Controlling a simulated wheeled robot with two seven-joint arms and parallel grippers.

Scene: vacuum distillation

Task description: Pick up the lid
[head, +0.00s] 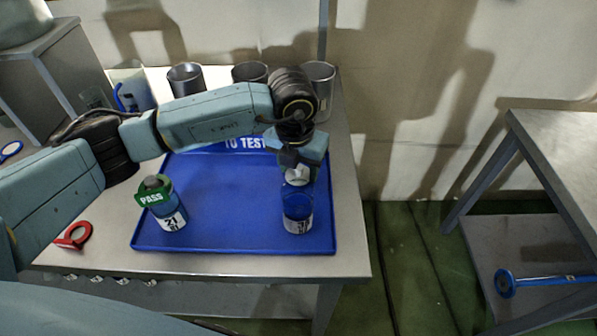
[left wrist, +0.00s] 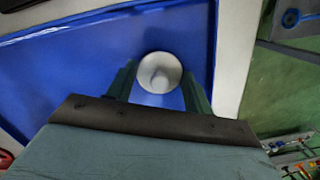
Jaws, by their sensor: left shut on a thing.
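The pale, round lid (head: 297,175) is at the top of a blue jar (head: 298,211) with a white label, on the right side of the blue tray (head: 235,238). My left gripper (head: 298,168) reaches down from above and is shut on the lid. In the left wrist view, the lid (left wrist: 160,72) with its round knob sits between the two fingers of my left gripper (left wrist: 160,88). I cannot tell whether the lid still touches the jar. My right gripper is not in view.
A second blue jar (head: 170,214) with a green PASS tag (head: 153,193) stands on the tray's left. Metal cups (head: 186,79) line the table's back. A red ring-shaped object (head: 74,236) lies at the left front. A side table (head: 560,135) stands at right.

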